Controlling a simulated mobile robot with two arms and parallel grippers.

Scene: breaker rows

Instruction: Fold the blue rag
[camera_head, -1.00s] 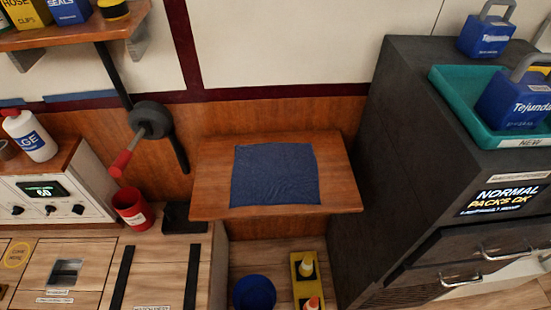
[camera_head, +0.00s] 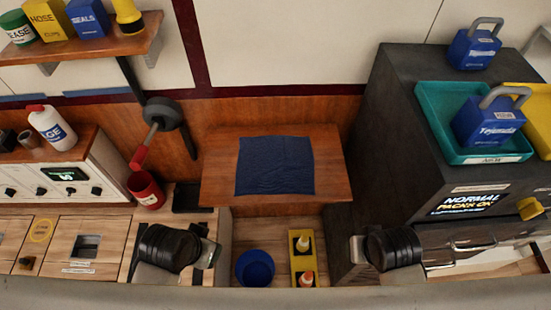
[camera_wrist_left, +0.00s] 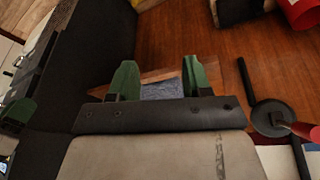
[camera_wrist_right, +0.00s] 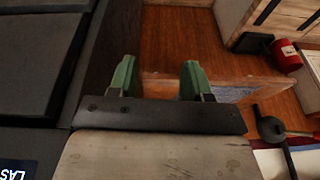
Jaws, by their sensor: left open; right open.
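The blue rag (camera_head: 275,165) lies spread flat, roughly square, on a small wooden table (camera_head: 222,180) in the head view. Its surface looks slightly wrinkled. My left gripper (camera_wrist_left: 158,80) is open with green fingers; a part of the rag (camera_wrist_left: 162,90) shows beyond and between them, apart from the fingers. My right gripper (camera_wrist_right: 157,80) is open and empty; a bluish part of the rag (camera_wrist_right: 232,94) shows to the right of its fingers.
A dark cabinet (camera_head: 400,120) with a teal tray (camera_head: 432,105) stands close on the table's right. A red-handled lever (camera_head: 140,155) and a red cup (camera_head: 146,190) are on the left. A blue bucket (camera_head: 255,267) and a yellow holder (camera_head: 302,262) stand below.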

